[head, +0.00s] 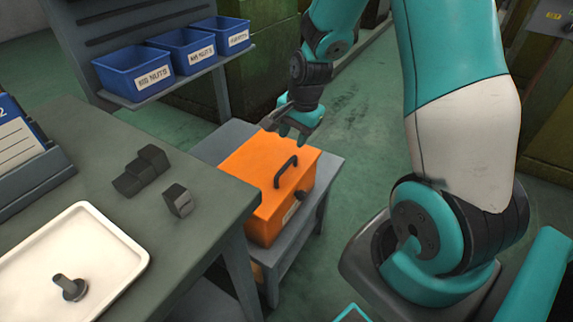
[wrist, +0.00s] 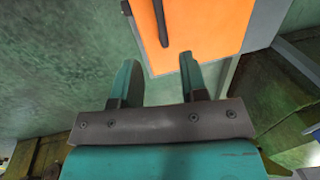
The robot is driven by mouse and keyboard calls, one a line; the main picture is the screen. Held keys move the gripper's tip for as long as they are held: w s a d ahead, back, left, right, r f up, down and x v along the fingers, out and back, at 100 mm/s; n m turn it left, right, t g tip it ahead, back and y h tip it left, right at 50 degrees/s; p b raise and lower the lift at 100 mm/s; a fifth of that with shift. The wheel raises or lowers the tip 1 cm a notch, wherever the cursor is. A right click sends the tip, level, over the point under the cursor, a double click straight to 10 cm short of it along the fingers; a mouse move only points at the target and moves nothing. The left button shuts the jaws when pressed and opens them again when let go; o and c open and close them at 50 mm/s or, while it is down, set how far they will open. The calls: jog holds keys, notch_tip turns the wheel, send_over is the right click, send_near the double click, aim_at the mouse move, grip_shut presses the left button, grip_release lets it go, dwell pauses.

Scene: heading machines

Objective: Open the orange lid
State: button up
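The orange lid (head: 262,172) tops an orange box on a low grey stand and lies flat, shut. A black bar handle (head: 286,171) stands on it. In the wrist view the lid (wrist: 203,28) fills the top middle, with the handle (wrist: 161,22) at its left part. My gripper (head: 291,132) is above the far end of the lid, apart from the handle. In the wrist view my gripper (wrist: 158,70) has its two fingers spread wide with nothing between them. The handle lies ahead of the fingertips.
A grey workbench (head: 200,235) stands left of the box, holding dark metal blocks (head: 142,171) and a white tray (head: 115,235) with a bolt (head: 70,287). Blue bins (head: 133,75) sit on a shelf behind. The green floor (head: 365,150) right of the stand is clear.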

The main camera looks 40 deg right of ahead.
aim_at(286, 165)
jog(key=f, duration=0.3)
jog(key=w+f, duration=0.1)
jog(key=f, duration=0.3)
jog(key=w+f+b, duration=0.1)
jog(key=f, duration=0.2)
jog(key=shift+a+f, duration=0.15)
jog(key=shift+a, duration=0.2)
grip_shut()
